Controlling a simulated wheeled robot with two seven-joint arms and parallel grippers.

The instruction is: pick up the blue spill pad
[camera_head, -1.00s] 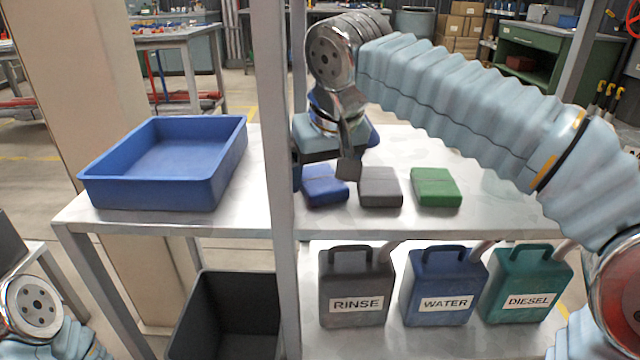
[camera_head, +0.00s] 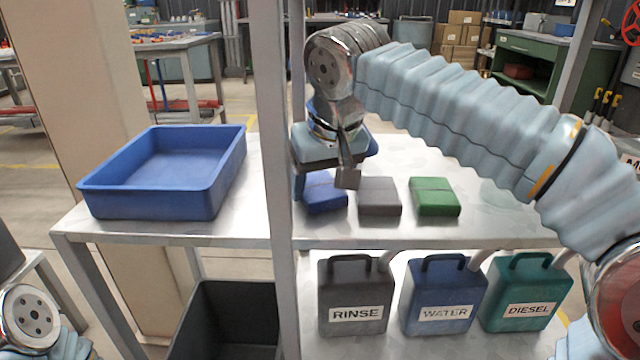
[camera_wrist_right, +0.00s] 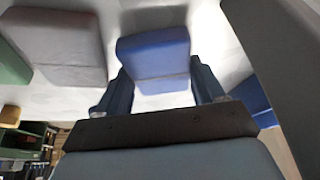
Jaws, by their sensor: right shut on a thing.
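The blue spill pad (camera_head: 325,197) lies on the metal shelf, leftmost in a row of three pads, just right of the upright post. In the right wrist view the blue pad (camera_wrist_right: 155,58) sits between the two fingers of my right gripper (camera_wrist_right: 160,92). My right gripper (camera_head: 325,172) is shut on the pad, and its body hides the pad's far part in the head view. I cannot tell whether the pad is clear of the shelf. At the lower left part of my left arm shows, but its gripper is out of view.
A grey pad (camera_head: 380,197) and a green pad (camera_head: 435,197) lie to the right. A blue tray (camera_head: 205,200) stands left of the post (camera_head: 280,130). Several labelled cans, including the rinse can (camera_head: 355,290), stand on the lower shelf by a dark bin (camera_head: 225,300).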

